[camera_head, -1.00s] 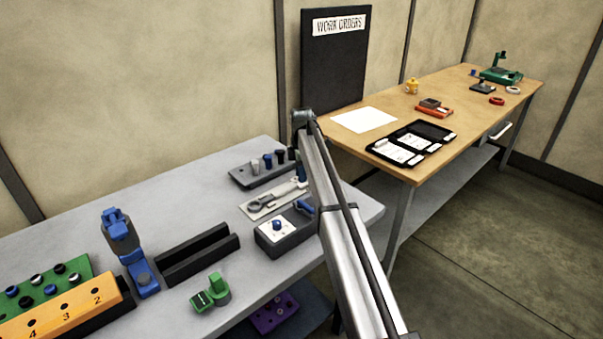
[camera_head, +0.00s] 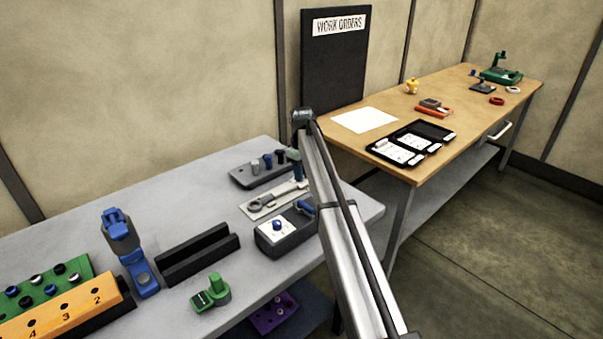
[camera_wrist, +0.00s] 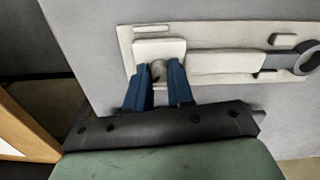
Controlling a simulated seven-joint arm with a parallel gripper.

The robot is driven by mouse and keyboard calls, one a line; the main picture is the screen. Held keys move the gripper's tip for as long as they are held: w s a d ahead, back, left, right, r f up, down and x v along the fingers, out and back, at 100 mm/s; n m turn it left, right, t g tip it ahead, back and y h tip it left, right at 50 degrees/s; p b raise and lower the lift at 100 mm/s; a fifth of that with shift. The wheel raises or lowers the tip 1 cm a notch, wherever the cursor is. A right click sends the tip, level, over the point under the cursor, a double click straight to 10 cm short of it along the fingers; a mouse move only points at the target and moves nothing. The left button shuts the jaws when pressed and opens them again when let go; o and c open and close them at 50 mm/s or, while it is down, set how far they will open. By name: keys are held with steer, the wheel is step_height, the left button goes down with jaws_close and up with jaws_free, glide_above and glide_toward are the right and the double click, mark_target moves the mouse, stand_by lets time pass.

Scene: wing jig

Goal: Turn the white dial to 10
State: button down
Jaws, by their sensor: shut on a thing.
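A pale wrench-like tool lies on a cream tray (camera_head: 252,212) on the grey bench; its grey ring end (camera_wrist: 306,60) and pale shaft (camera_wrist: 228,63) show in the wrist view. At its other end is a pale block-like piece (camera_wrist: 160,48), seemingly the white dial. My gripper (camera_wrist: 159,78) is at this end, its two blue fingers on either side of a small rounded greyish part, closed on it. The fingers hide much of it, and no numbers can be read. In the head view, my gripper (camera_head: 297,171) is small and partly behind my arm.
A dark box with a white face and blue knob (camera_head: 277,226) stands in front of the tray. A grey rack with several pegs (camera_head: 245,178) stands behind it. A black channel block (camera_head: 198,255), blue stand (camera_head: 143,279) and green fixture (camera_head: 211,296) are further left.

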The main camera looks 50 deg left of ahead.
steer(key=m, duration=0.5)
steer(key=shift+m, duration=0.3)
steer(key=m, duration=0.4)
steer(key=shift+m, duration=0.4)
steer(key=c, duration=1)
jaws_free()
steer(key=shift+o, duration=0.2)
steer(key=shift+r, duration=0.1)
step_height(320, 180, up, 14)
